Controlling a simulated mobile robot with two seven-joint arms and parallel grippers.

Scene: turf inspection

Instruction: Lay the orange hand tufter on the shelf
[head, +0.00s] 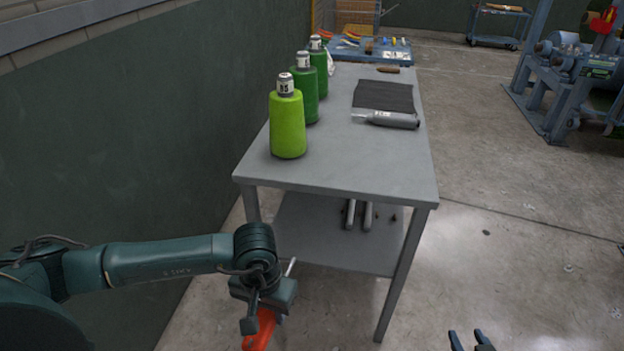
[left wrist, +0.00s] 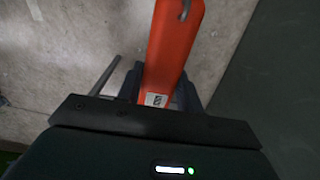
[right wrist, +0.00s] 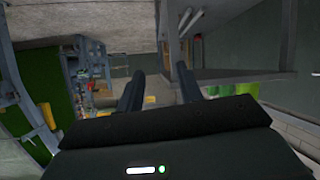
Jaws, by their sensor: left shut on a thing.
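The orange hand tufter (head: 261,330) is held by my left gripper (head: 262,312), in front of the table's near left leg. In the left wrist view the tufter (left wrist: 172,45) shows as an orange body with a label, between the fingers. The shelf (head: 315,238) is the grey lower board of the table. The gripper is nearer to me than the shelf, and the tufter looks apart from it. The tufter's lower end is cut off in the head view. My right gripper (head: 471,340) is open and empty at the bottom right, over the floor.
Two grey cylindrical things (head: 358,215) lie towards the back of the shelf; its near part is bare. A wall runs along the left; open floor lies right.

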